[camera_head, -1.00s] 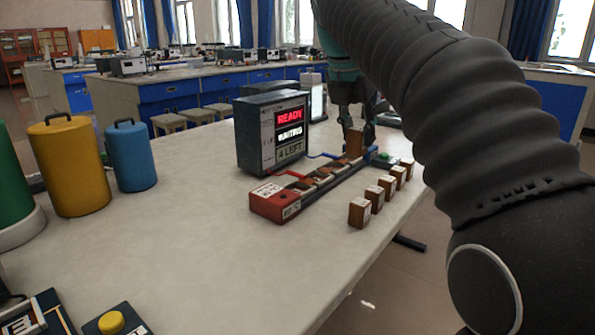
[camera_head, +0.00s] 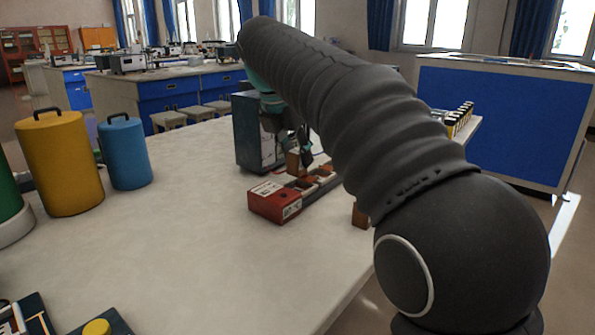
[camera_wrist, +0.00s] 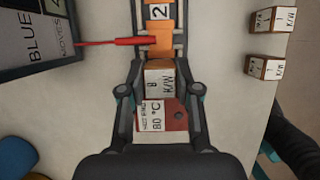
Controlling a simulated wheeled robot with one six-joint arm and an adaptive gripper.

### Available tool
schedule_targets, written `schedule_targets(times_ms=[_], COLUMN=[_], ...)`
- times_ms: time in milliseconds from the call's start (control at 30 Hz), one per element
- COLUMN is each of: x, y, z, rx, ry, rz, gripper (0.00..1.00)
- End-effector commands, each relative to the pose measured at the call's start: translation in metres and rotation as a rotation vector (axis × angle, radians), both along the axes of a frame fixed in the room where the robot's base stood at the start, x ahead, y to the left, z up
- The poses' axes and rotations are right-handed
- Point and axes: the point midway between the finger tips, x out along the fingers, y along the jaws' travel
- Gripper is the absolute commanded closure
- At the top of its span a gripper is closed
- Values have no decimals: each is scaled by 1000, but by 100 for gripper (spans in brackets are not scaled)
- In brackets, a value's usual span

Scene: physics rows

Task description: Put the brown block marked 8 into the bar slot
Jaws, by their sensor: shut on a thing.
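My gripper (camera_head: 303,155) is shut on the brown block (camera_head: 293,162), which is upright. In the wrist view the block (camera_wrist: 159,82) shows a white top with an 8 and K/W, between my fingertips (camera_wrist: 160,90). It is over or in the bar (camera_head: 322,186) beside the red end block (camera_head: 275,201). I cannot tell if it has entered a slot. The red end block, marked 80 °C, also shows in the wrist view (camera_wrist: 175,118). An orange block marked 2 (camera_wrist: 159,12) sits farther along the bar.
A dark meter box (camera_head: 256,135) stands behind the bar; a red lead (camera_wrist: 110,41) reaches the bar. Spare brown blocks (camera_wrist: 265,67) stand to the right in the wrist view. Yellow (camera_head: 62,165) and blue (camera_head: 126,153) cylinders stand left.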

Motion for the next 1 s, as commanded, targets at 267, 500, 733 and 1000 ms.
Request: schedule_targets(times_ms=[267, 500, 733, 1000], x=[-1, 0, 0, 0], y=[-1, -1, -1, -1], z=[-36, -37, -40, -40], rx=[0, 0, -1, 0], ry=[2, 1, 2, 1], rz=[1, 0, -1, 0], gripper=[100, 100, 55, 43])
